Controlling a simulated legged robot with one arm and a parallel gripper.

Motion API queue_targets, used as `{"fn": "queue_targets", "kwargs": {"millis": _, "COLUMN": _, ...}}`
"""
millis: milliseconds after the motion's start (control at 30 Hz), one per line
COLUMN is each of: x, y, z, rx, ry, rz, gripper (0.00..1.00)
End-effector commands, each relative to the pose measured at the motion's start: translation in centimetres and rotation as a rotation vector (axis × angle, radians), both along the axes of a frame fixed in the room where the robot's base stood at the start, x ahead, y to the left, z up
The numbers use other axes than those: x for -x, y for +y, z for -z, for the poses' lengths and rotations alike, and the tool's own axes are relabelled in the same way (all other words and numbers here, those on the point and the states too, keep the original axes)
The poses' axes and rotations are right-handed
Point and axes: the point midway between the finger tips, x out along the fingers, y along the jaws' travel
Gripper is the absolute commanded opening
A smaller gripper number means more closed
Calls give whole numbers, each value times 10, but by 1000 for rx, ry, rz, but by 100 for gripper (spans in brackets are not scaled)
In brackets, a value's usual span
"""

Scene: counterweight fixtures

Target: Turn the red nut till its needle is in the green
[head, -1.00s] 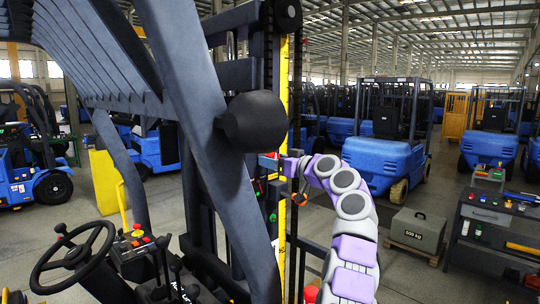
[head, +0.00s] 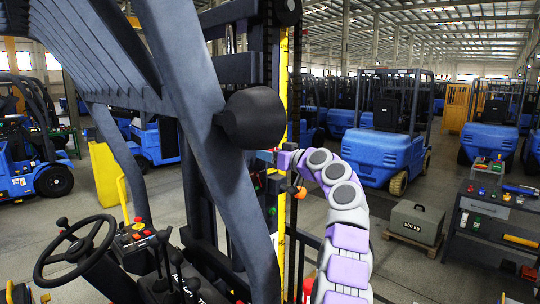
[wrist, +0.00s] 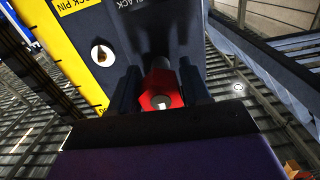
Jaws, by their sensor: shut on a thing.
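The red nut (wrist: 161,100) shows in the wrist view, a hexagonal head with a pale round centre. It sits on a dark plate of the mast, between the two dark fingers of my gripper (wrist: 161,86), which is shut on it. In the head view my gripper (head: 284,160) is at the mast, partly hidden, and I cannot make out the nut there. No needle or green band can be made out in either view.
A thick dark post (head: 215,130) with a black lamp-like cone (head: 253,119) stands left of my arm. A steering wheel (head: 75,250) and levers are at lower left. A grey 500 kg block (head: 416,222) and a tool bench (head: 490,225) stand right. Open floor lies between.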

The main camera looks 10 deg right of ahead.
Motion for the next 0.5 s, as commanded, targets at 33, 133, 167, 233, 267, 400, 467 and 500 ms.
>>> {"fn": "queue_targets", "kwargs": {"millis": 33, "x": 0, "y": -1, "z": 0, "rx": 0, "ry": 0, "rz": 1, "gripper": 26}}
{"fn": "queue_targets", "kwargs": {"millis": 133, "x": 0, "y": -1, "z": 0, "rx": 0, "ry": 0, "rz": 1, "gripper": 17}}
{"fn": "queue_targets", "kwargs": {"millis": 167, "x": 0, "y": -1, "z": 0, "rx": 0, "ry": 0, "rz": 1, "gripper": 17}}
{"fn": "queue_targets", "kwargs": {"millis": 233, "x": 0, "y": -1, "z": 0, "rx": -2, "ry": 1, "rz": 1, "gripper": 17}}
{"fn": "queue_targets", "kwargs": {"millis": 267, "x": 0, "y": -1, "z": 0, "rx": -3, "ry": 2, "rz": 1, "gripper": 17}}
{"fn": "queue_targets", "kwargs": {"millis": 400, "x": 0, "y": -1, "z": 0, "rx": -23, "ry": 17, "rz": 1, "gripper": 17}}
{"fn": "queue_targets", "kwargs": {"millis": 467, "x": 0, "y": -1, "z": 0, "rx": -38, "ry": 28, "rz": 0, "gripper": 16}}
{"fn": "queue_targets", "kwargs": {"millis": 500, "x": 0, "y": 0, "z": 0, "rx": -52, "ry": 38, "rz": 0, "gripper": 16}}
